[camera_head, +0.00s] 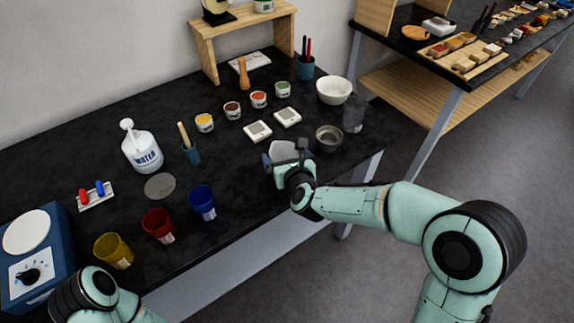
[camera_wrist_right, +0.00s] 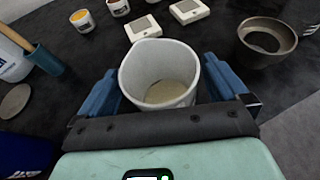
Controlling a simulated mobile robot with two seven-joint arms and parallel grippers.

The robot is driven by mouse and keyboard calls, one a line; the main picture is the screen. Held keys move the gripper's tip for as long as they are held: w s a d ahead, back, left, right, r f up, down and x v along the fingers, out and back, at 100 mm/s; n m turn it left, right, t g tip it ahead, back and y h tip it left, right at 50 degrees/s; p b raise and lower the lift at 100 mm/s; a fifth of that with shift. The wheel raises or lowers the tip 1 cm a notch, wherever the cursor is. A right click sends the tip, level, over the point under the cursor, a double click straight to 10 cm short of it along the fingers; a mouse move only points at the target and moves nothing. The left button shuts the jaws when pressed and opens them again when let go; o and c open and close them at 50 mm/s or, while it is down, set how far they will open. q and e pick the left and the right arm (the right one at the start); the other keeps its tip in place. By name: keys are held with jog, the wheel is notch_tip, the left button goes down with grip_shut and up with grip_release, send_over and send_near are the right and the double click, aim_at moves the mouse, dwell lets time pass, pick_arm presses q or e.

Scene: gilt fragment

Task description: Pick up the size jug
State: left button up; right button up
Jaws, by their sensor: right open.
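A pale grey jug (camera_head: 284,151) with an open top, which I take to be the size jug, stands at the front edge of the black bench in the head view. It also shows in the right wrist view (camera_wrist_right: 160,75), with a little beige stuff at its bottom. My right gripper (camera_head: 281,163) is open at the jug, its blue fingers on either side of it. I cannot tell whether the fingers touch it. The gripper hides the jug's lower part in the head view. My left arm shows at the bottom left, but its gripper is out of view.
A dark metal bowl (camera_head: 328,138) stands close right of the jug, with a clear container (camera_head: 354,113) beyond. Two white square devices (camera_head: 257,131) lie behind. Blue (camera_head: 202,203), red (camera_head: 159,226) and yellow (camera_head: 114,251) cups stand left, near a white WATER bottle (camera_head: 141,149).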

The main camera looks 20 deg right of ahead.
jog(key=c, duration=1.1)
jog(key=shift+o, duration=0.2)
jog(key=shift+r, duration=0.15)
